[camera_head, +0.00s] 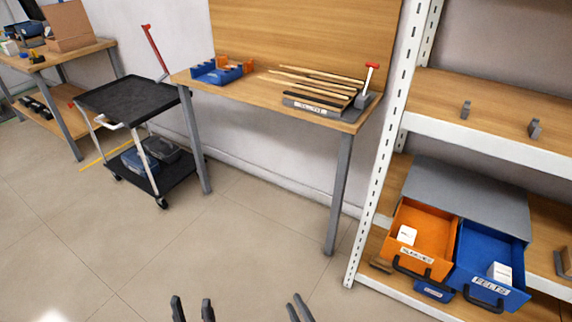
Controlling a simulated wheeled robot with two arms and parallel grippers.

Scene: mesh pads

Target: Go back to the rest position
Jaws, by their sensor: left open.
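My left gripper (192,310) shows at the bottom edge, its two dark fingertips apart, with nothing seen between them. My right gripper (300,309) is at the bottom edge to the right of it. Its dark fingertips look close together, and I cannot tell whether they are open or shut. Both grippers are over the floor, apart from the furniture. The rest of both arms is out of view.
A wooden table (262,90) holds a blue bin and several long strips. A black cart (125,98) stands left of it. At right, a shelf rack (480,139) holds open orange (433,222) and blue (491,247) drawers, each with a white box. The floor ahead is clear.

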